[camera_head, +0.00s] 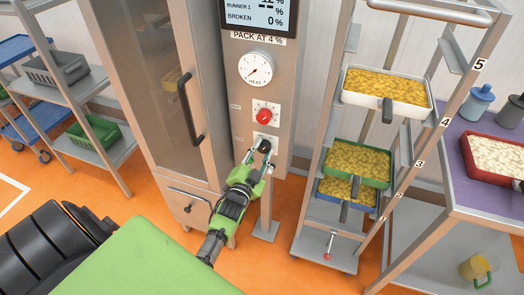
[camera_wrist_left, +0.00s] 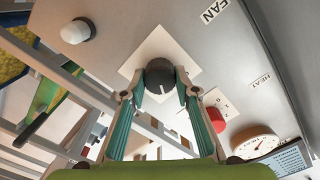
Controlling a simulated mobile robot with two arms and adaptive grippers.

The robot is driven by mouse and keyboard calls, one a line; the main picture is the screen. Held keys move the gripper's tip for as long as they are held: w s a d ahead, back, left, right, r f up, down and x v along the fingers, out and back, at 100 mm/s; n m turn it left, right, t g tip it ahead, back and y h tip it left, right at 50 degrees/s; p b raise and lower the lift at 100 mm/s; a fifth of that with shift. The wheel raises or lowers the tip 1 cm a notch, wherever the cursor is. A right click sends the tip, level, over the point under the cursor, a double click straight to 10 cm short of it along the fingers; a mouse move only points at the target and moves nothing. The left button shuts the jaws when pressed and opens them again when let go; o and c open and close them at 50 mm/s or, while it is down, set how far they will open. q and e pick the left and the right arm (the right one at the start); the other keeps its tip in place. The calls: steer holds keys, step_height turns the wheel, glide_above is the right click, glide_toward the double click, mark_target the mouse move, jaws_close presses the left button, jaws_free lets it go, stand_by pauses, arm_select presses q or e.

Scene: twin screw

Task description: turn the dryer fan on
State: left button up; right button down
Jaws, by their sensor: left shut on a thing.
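A black round knob (camera_head: 264,146) sits on a white plate low on the grey control panel (camera_head: 284,80). The wrist view shows the knob (camera_wrist_left: 160,78) close up, with a pale pointer line towards the bottom of that picture. A FAN label (camera_wrist_left: 213,11) is printed on the panel near it. My left gripper (camera_wrist_left: 158,92) is shut on this knob, one finger on each side; in the head view the gripper (camera_head: 259,157) partly covers the plate. My right gripper is not in view.
Above the black knob are a red knob (camera_head: 265,115) and a HEAT dial (camera_head: 255,69). A display (camera_head: 250,14) tops the panel. The dryer door (camera_head: 150,80) is left. A rack (camera_head: 323,220) with trays stands right. A white round knob (camera_wrist_left: 78,31) shows in the wrist view.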

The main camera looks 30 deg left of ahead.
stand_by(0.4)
arm_select(q)
steer(key=o, duration=1.1)
steer(key=shift+s, duration=0.1)
steer(key=v, duration=1.1)
steer(key=shift+s+d, duration=0.2)
steer(key=shift+s, duration=0.2)
